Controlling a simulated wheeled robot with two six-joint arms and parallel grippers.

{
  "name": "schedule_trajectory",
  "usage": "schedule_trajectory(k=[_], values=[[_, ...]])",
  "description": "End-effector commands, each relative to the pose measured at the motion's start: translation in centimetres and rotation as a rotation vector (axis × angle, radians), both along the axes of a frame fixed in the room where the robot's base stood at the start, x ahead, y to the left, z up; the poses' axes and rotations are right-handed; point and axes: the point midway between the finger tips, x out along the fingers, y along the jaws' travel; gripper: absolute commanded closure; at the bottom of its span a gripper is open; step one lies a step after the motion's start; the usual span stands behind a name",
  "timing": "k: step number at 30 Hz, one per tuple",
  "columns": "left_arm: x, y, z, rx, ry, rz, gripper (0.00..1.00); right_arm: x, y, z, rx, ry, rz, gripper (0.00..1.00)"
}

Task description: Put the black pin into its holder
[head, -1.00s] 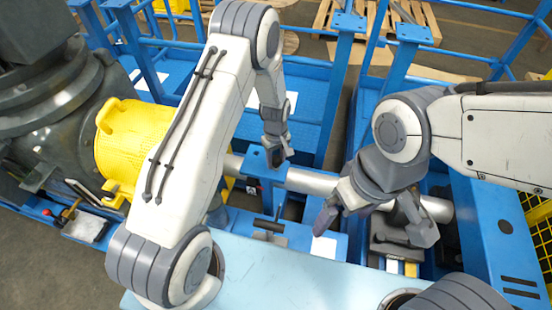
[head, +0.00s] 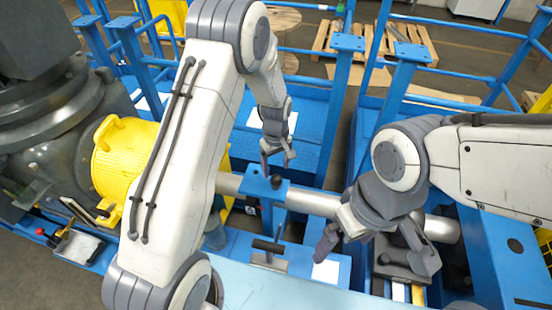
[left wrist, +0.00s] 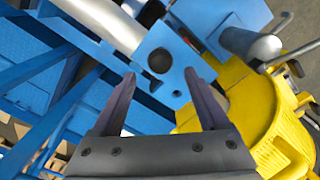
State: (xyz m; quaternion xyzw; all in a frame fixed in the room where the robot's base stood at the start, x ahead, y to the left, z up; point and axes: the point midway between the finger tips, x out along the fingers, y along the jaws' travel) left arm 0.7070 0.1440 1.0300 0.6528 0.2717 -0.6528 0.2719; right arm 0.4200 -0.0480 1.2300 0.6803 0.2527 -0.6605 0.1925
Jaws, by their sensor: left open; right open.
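The black pin (head: 276,182) shows as a dark rounded knob on top of the blue bracket (head: 256,190), which looks like its holder. In the left wrist view the pin (left wrist: 160,61) is a dark round shape on the blue plate (left wrist: 150,38), between and just beyond the fingertips. How deep it sits is hidden. My left gripper (head: 277,160) is open and empty, above and slightly behind the knob, apart from it. It also shows in the left wrist view (left wrist: 160,76). My right gripper (head: 372,246) is open, to the right of the bracket in front of the silver tube.
A silver tube (head: 312,201) runs through the bracket. A yellow perforated guard (head: 122,165) stands at the left. A black T-shaped handle (head: 268,246) is on the blue frame in front. Blue rails and posts (head: 398,80) stand behind. A pale panel (head: 270,288) lies in front.

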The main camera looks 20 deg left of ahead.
Motion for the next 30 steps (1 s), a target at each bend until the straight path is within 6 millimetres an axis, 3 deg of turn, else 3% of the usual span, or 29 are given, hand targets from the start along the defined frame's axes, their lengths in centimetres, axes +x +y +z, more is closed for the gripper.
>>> schedule_trajectory(k=[6,11,16,20,24,27,30], values=[[0.1,0.0,3.9,-0.001,-0.005,0.000,0.22,0.0,0.0,-1.8,0.000,0.000,-0.003,0.00],[0.0,0.0,5.6,-0.001,-0.002,-0.001,0.22,0.0,0.0,-2.2,0.000,0.000,-0.004,0.00],[-2.0,-2.4,8.4,-0.006,-0.009,-0.131,0.22,0.0,0.0,-2.2,0.000,0.000,-0.004,0.00],[-7.4,-6.5,12.5,-0.020,-0.024,-0.419,0.22,0.0,0.0,-2.1,0.000,0.000,-0.004,0.00],[-15.6,-9.7,16.0,-0.039,-0.037,-0.801,0.22,0.0,0.0,-2.1,0.000,0.000,-0.004,0.00],[-20.9,-10.4,17.4,-0.052,-0.049,-1.045,0.22,0.0,0.0,-2.2,0.000,0.000,-0.004,0.00],[-24.9,-10.3,17.8,-0.063,-0.057,-1.235,0.22,0.0,0.0,-2.2,0.000,0.000,-0.004,0.00]])
